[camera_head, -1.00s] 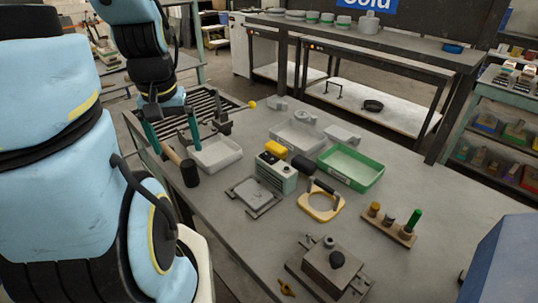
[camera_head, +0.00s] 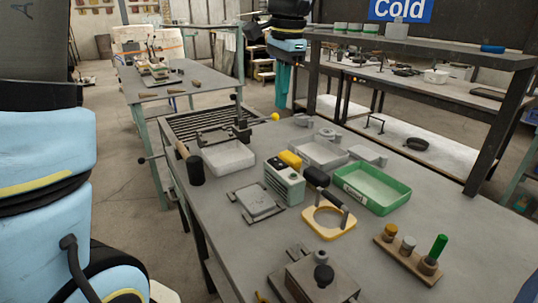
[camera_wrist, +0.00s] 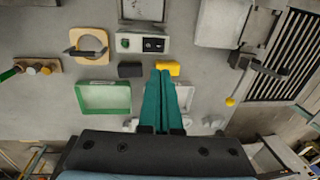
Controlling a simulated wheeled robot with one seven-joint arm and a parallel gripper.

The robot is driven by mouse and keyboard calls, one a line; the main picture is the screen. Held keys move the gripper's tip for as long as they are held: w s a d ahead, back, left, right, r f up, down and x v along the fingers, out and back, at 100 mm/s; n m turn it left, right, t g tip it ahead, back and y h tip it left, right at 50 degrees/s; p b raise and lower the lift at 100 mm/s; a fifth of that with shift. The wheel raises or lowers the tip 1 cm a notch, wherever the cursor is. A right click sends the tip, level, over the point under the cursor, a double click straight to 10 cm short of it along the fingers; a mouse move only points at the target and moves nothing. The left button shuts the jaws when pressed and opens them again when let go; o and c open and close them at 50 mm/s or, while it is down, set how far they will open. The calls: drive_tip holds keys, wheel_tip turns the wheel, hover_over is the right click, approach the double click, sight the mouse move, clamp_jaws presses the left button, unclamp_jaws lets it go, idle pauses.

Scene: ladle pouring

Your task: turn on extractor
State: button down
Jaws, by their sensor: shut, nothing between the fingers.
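A slatted dark grate (camera_head: 205,118) lies at the table's far left end, with a lever arm ending in a yellow ball (camera_head: 275,117) beside it. In the wrist view the grate (camera_wrist: 285,70) and yellow ball (camera_wrist: 230,101) are at the right. A grey-green box (camera_head: 284,185) with a switch panel stands mid-table; its green button and black panel show in the wrist view (camera_wrist: 143,42). No label tells which of these is the extractor. My gripper (camera_head: 281,100) hangs beyond the table's far edge in the head view. In the wrist view its teal fingers (camera_wrist: 160,73) are together and empty.
A green tray (camera_head: 370,188), a grey tray (camera_head: 318,153), a yellow ring with a handle (camera_head: 328,222) and a peg rack (camera_head: 405,258) crowd the table.

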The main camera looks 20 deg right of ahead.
sight(275, 159)
drive_tip(key=f, duration=0.4)
drive_tip(key=w+f+p, duration=0.1)
drive_tip(key=f, duration=0.4)
drive_tip(key=f+p, duration=0.1)
drive_tip(key=f, duration=0.4)
drive_tip(key=shift+w+a, duration=0.25)
drive_tip(key=shift+w, duration=0.1)
drive_tip(key=shift+w+f, duration=0.1)
drive_tip(key=shift+f, duration=0.2)
drive_tip(key=shift+r, duration=0.1)
drive_tip(key=shift+s+d+r+p, duration=0.1)
drive_tip(key=shift+s+p, duration=0.05)
drive_tip(key=shift+s, duration=0.25)
drive_tip(key=shift+s+d+r+p, duration=0.1)
drive_tip(key=shift+s+p, duration=0.05)
drive_tip(key=shift+s, duration=0.25)
